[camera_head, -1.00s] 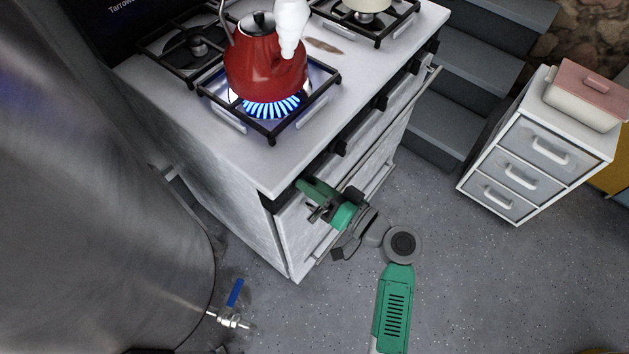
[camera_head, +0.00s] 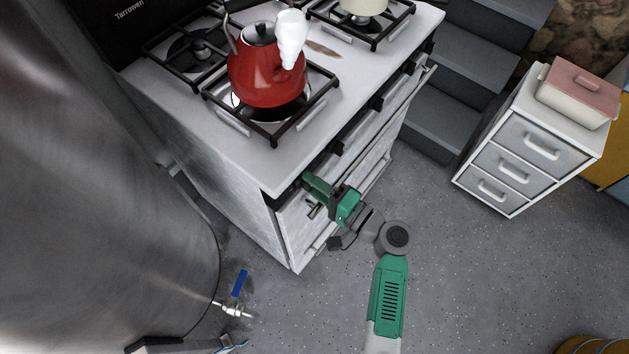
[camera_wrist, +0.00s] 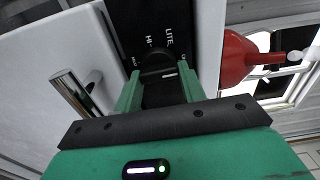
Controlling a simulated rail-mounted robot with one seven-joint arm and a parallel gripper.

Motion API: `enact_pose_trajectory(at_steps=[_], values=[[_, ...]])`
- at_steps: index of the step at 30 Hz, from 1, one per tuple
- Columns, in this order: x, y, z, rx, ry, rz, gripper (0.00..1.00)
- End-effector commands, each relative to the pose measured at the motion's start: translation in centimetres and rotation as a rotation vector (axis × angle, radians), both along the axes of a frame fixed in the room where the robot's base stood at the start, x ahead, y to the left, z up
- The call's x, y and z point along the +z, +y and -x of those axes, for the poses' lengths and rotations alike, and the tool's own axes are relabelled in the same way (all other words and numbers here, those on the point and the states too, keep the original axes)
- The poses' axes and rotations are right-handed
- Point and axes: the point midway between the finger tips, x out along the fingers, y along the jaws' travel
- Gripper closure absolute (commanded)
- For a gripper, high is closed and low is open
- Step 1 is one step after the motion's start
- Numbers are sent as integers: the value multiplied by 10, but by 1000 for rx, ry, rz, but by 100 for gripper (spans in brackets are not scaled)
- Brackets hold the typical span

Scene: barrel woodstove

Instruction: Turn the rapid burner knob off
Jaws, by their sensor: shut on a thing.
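The rapid burner knob (camera_wrist: 157,66) is dark and round, on a black panel marked HI and LITE in the wrist view. A pale pointer line shows on it. My gripper (camera_wrist: 160,84) has its green fingers shut on this knob, one on each side. In the head view my gripper (camera_head: 312,187) is at the near corner of the stove front (camera_head: 290,232), and it hides the knob there. The burner (camera_head: 268,110) under the red kettle (camera_head: 265,72) shows no flame.
White steam (camera_head: 291,38) stands at the kettle's spout. Other dark knobs (camera_head: 376,103) line the stove front above a long handle rail (camera_head: 408,98). A large metal tank (camera_head: 100,230) is at left. A white drawer unit (camera_head: 520,150) stands at right, with open floor between.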

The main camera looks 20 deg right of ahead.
Motion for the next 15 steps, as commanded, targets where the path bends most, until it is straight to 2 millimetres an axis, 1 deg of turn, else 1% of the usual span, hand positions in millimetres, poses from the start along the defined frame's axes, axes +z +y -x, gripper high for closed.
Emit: enact_pose_trajectory(at_steps=[6,15], values=[[0,0,0,0,17,-34,83],[0,0,0,0,20,-41,83]])
